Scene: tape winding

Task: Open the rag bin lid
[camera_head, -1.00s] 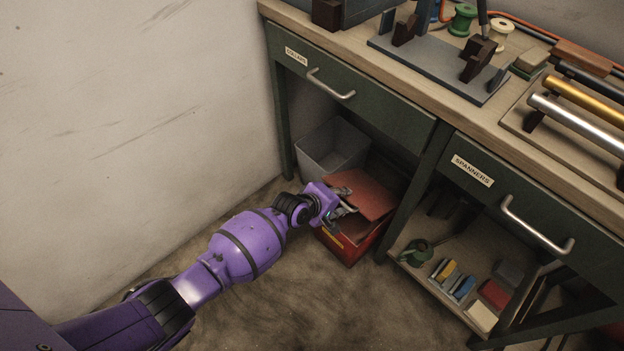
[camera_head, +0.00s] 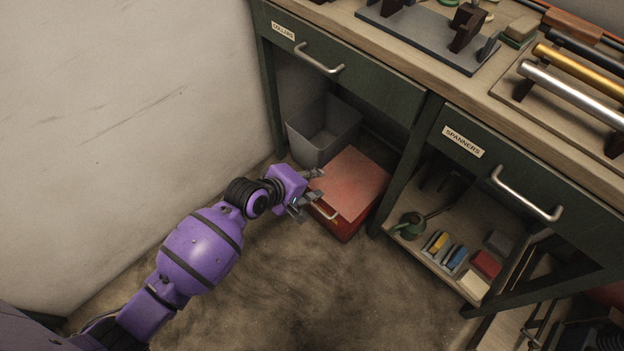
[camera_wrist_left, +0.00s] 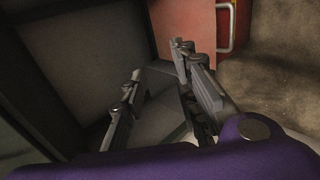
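The rag bin (camera_head: 340,226) is a red box on the floor under the bench. Its flat, paler red lid (camera_head: 352,182) lies over the top and looks shut. A light handle (camera_head: 324,213) shows at the bin's front. My left gripper (camera_head: 312,192) is open and empty beside the bin's left front edge. In the left wrist view the two fingers (camera_wrist_left: 160,92) are spread apart with nothing held. The red bin (camera_wrist_left: 200,22) and its handle (camera_wrist_left: 228,28) lie beyond the fingertips, to the upper right. My right gripper is not in view.
A grey open bin (camera_head: 322,130) stands behind and left of the rag bin. The green bench (camera_head: 345,75) has drawers above, and a bench leg (camera_head: 402,165) stands to the right. A low shelf (camera_head: 440,262) holds an oil can and coloured blocks. The floor in front is clear.

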